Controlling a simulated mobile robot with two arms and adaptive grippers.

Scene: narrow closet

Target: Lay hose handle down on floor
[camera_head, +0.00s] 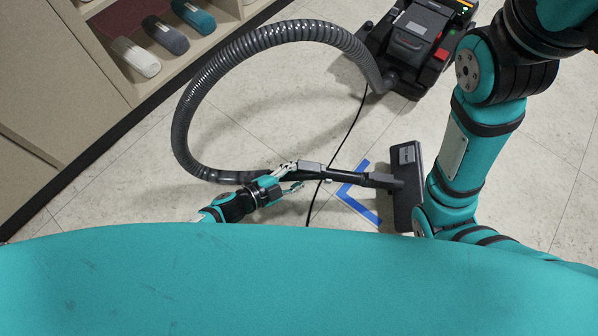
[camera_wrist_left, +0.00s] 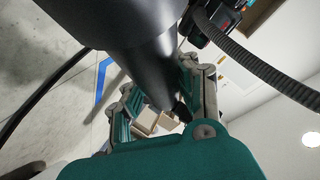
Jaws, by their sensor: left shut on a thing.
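The dark hose handle (camera_head: 312,169) lies nearly level in the head view, low over the floor. It joins the ribbed grey hose (camera_head: 191,105) on the left and the flat black floor head (camera_head: 407,160) on the right. My left gripper (camera_head: 290,178) is shut on the handle near its hose end. In the left wrist view the handle (camera_wrist_left: 140,35) looms dark and close between the fingers of my left gripper (camera_wrist_left: 158,88). Whether the handle touches the floor is unclear. My right arm comes down at the right; its gripper is out of view.
The black and red vacuum body (camera_head: 412,45) stands at the upper right, with the hose arching to it. A blue tape corner (camera_head: 352,200) marks the floor under the handle. A thin black cable (camera_head: 345,140) crosses the floor. A shelf with shoe-like items (camera_head: 135,57) stands upper left.

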